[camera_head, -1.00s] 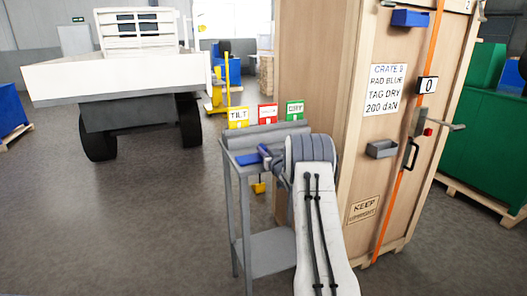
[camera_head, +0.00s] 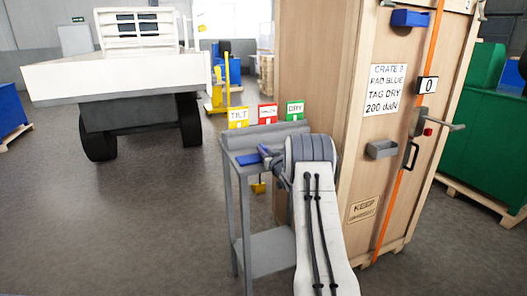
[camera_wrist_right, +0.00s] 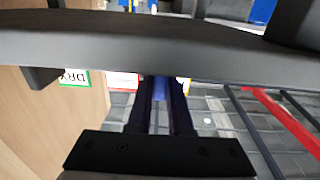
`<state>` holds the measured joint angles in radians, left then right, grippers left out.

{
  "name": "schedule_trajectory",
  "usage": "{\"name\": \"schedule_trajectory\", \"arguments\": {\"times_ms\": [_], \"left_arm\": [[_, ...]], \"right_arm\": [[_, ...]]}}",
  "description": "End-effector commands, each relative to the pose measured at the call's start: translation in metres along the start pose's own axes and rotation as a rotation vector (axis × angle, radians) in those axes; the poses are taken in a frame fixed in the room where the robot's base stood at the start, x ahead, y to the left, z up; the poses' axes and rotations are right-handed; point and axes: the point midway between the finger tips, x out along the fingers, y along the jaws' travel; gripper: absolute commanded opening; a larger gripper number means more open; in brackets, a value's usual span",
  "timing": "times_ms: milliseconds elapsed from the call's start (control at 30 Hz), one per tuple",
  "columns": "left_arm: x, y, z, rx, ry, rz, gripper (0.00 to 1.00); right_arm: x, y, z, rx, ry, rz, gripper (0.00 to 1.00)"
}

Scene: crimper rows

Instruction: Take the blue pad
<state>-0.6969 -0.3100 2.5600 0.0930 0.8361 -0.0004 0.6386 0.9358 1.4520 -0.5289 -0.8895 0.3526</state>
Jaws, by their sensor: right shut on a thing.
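The blue pad (camera_head: 247,159) is at the top of a grey stand, at the left end of my right gripper. My right gripper (camera_head: 266,156) reaches in over the stand top from the right, with my white arm below it. In the right wrist view the dark fingers are closed on a blue piece (camera_wrist_right: 160,88), which shows between them. Most of the pad is hidden by the fingers. I cannot tell if it touches the stand. My left gripper is not in view.
The grey stand (camera_head: 270,252) has yellow TILT (camera_head: 238,117), red (camera_head: 268,113) and green DRY (camera_head: 295,110) tags at its back. Floor at left is clear.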

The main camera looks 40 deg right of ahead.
Motion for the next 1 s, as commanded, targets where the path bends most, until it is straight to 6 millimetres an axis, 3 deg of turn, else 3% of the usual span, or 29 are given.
{"name": "schedule_trajectory", "arguments": {"times_ms": [467,1000], "left_arm": [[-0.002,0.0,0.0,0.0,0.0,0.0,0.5],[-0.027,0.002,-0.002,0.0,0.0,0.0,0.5]], "right_arm": [[0.0,0.0,-0.005,0.0,0.003,0.0,0.0],[0.0,0.0,-0.047,0.0,0.002,0.0,0.0]]}}
